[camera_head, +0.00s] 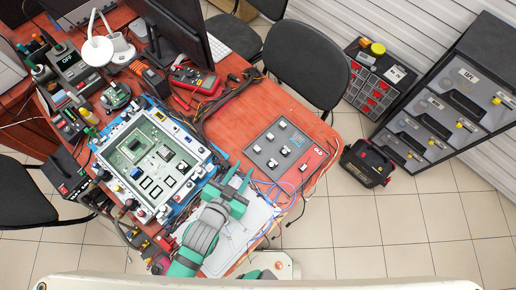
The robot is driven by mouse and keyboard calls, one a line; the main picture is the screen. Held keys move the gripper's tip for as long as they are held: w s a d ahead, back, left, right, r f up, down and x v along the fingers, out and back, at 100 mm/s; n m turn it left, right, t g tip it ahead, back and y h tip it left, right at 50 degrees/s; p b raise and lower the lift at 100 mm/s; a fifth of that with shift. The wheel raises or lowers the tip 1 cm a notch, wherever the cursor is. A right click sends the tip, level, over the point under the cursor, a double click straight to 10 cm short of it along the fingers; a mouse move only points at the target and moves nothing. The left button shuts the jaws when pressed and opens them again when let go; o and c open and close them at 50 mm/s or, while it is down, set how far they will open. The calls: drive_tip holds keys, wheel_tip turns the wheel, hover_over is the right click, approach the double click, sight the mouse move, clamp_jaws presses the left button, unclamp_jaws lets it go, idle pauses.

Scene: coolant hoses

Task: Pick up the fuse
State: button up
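I cannot pick out the fuse with certainty in the head view. A grey panel (262,151) with several small white and dark parts lies on the table, up and right of my gripper. My green gripper (242,170) is over the table, between this panel and a framed circuit board (135,150). Its two fingers are apart, with nothing visible between them. My gripper and arm hide part of the white sheet below.
Cables (283,190) run along the table's right edge. A monitor (180,30), a red multimeter (194,80) and tools crowd the back and left. Dark chairs (305,65) stand behind. A black toolbox (367,163) sits on the tiled floor. Bare table (235,120) lies behind the panel.

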sight(256, 149)
drive_tip(key=w+d+m+g, duration=0.1)
drive_tip(key=w+d, duration=0.1)
drive_tip(key=w+d+m+g+h, duration=0.1)
drive_tip(key=w+d, duration=0.1)
drive_tip(key=w, duration=0.1)
drive_tip(key=w+d+r+m+g, duration=0.1)
drive_tip(key=w+d, duration=0.1)
drive_tip(key=w, duration=0.1)
drive_tip(key=shift+w+d+h, duration=0.15)
drive_tip(key=shift+d+h, duration=0.1)
drive_tip(key=shift+h, duration=0.15)
drive_tip(key=shift+w+d+m+g+y, duration=0.15)
drive_tip(key=shift+m+g+y, duration=0.15)
drive_tip(key=shift+g, duration=0.7)
drive_tip(key=shift+d+r+m+g+y, duration=0.2)
drive_tip(key=shift+m+g+y, duration=0.15)
drive_tip(key=shift+g, duration=0.55)
drive_tip(key=shift+w+a+r+g+y, duration=0.15)
drive_tip(key=shift+a+r+g+y, duration=0.1)
drive_tip(key=shift+r+g+y, duration=0.45)
wheel_tip(256, 149, up, 6)
drive_tip(key=a+r+n+g+y, duration=0.1)
drive_tip(key=a+n+g+y, duration=0.1)
drive_tip(key=g+y, duration=0.15)
drive_tip(key=shift+w+a+f, duration=0.1)
drive_tip(key=shift+f, duration=5.45)
clamp_jaws()
